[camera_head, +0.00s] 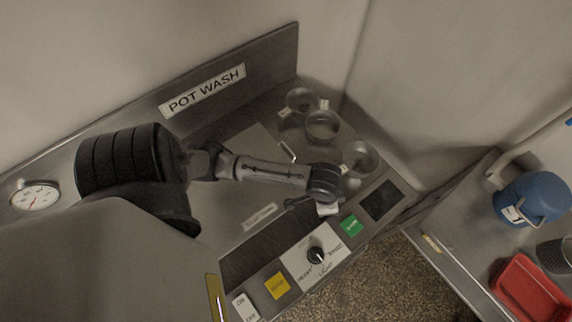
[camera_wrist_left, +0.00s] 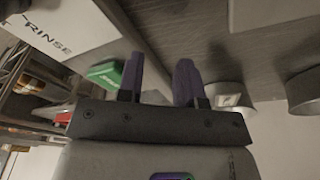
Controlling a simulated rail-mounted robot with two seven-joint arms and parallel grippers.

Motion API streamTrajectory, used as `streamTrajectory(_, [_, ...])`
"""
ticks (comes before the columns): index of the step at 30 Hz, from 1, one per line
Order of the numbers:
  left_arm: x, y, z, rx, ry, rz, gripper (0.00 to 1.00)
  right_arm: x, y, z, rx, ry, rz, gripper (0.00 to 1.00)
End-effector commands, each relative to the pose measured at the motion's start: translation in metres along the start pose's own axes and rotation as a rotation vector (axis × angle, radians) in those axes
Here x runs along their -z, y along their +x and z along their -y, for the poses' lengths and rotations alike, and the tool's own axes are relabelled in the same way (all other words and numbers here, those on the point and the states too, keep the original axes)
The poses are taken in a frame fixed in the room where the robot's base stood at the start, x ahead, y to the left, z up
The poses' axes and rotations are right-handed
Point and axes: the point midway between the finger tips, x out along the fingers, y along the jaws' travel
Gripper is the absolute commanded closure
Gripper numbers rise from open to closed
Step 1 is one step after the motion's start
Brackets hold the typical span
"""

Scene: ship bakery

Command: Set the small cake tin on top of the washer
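The washer (camera_head: 215,150) carries a POT WASH sign and has a grey metal top. Three round metal tins stand at its right end: a back tin (camera_head: 300,100), a middle tin (camera_head: 322,125) and a front tin (camera_head: 360,157). I cannot tell for sure which is the small cake tin. My left gripper (camera_wrist_left: 158,78) is open, with nothing visible between its fingers. In the head view it hangs over the washer's front edge near the green button, left of the front tin, its fingertips largely hidden. In the left wrist view, a tagged tin (camera_wrist_left: 222,94) is right of the fingers.
The front panel has a dial (camera_head: 316,256), a yellow button (camera_head: 277,286), a green button (camera_head: 351,225) and a dark window (camera_head: 382,200). A gauge (camera_head: 35,196) is at far left. Across a floor gap, another counter holds a blue container (camera_head: 535,198) and red tray (camera_head: 528,290).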

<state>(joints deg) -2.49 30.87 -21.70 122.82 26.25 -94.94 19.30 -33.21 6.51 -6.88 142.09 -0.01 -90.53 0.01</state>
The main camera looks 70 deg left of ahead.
Motion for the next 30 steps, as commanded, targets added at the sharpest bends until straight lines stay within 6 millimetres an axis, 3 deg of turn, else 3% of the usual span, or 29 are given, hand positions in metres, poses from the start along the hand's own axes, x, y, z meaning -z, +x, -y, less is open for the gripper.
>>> streamTrajectory(1, [-0.016,0.000,-0.021,-0.028,0.003,-0.025,0.67,0.000,0.000,0.000,-0.001,-0.001,0.000,0.57])
streamTrajectory(6, [-0.056,-0.011,-0.049,-0.023,-0.010,-0.097,0.67,0.000,0.000,-0.002,-0.004,-0.005,0.001,0.57])
streamTrajectory(15, [-0.108,-0.033,-0.053,0.060,-0.067,-0.121,0.67,-0.001,0.000,-0.003,-0.009,-0.011,0.002,0.57])
streamTrajectory(30, [-0.117,-0.038,-0.051,0.082,-0.076,-0.118,0.67,0.000,-0.001,-0.001,-0.003,-0.003,0.001,0.57])
